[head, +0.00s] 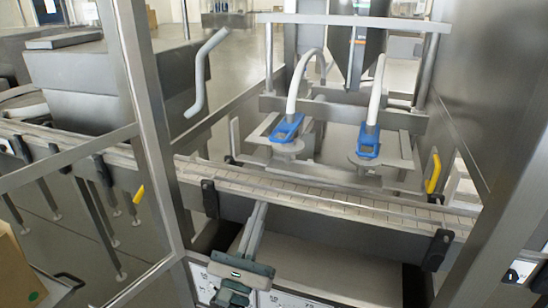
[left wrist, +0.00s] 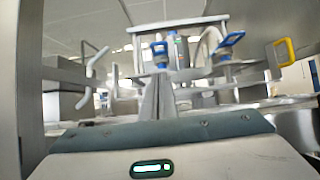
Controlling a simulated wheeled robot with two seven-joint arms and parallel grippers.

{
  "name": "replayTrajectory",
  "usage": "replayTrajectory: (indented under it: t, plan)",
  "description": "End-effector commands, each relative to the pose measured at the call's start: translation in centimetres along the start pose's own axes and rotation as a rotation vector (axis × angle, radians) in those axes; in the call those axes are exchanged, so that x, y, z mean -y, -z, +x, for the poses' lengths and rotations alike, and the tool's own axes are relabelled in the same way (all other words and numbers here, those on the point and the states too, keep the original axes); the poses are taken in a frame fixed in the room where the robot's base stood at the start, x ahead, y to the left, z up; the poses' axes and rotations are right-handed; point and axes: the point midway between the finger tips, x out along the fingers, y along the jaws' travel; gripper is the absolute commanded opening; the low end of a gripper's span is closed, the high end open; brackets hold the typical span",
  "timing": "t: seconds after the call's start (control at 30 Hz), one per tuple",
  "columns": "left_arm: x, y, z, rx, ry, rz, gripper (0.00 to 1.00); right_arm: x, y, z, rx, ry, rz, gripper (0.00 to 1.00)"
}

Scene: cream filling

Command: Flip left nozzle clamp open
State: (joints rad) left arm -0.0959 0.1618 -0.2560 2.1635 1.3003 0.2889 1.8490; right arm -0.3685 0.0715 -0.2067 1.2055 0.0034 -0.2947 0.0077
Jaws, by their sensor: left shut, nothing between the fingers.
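The left nozzle clamp (head: 287,128) is a blue piece at the lower end of a white hose, above a grey round plate. It also shows in the left wrist view (left wrist: 159,50). The right nozzle clamp (head: 368,141) is a similar blue piece, also in the left wrist view (left wrist: 231,40). I cannot tell for certain whether either clamp is open. My left gripper (head: 261,208) points toward the machine from the near side of the conveyor, below and in front of the left clamp, apart from it. Its fingers are together and empty. My right gripper is out of view.
A conveyor (head: 330,199) with side rails runs between my left gripper and the nozzles. A yellow handle (head: 433,172) is at the right. A bent grey handle (head: 201,75) hangs at the left. Metal frame posts (head: 148,120) stand on both sides.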

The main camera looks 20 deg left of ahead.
Motion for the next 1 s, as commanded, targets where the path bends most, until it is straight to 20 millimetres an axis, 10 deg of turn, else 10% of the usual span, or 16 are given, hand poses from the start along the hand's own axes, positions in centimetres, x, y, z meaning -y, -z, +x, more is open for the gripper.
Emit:
replayTrajectory:
  t: [0.7, 1.0]
  plan:
    - [0.0, -0.3, 5.5, 0.0, 0.0, 0.001, 0.0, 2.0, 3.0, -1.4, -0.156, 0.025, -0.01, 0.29]
    - [0.0, -0.2, 9.6, 0.0, -0.001, 0.001, 0.0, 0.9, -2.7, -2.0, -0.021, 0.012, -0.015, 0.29]
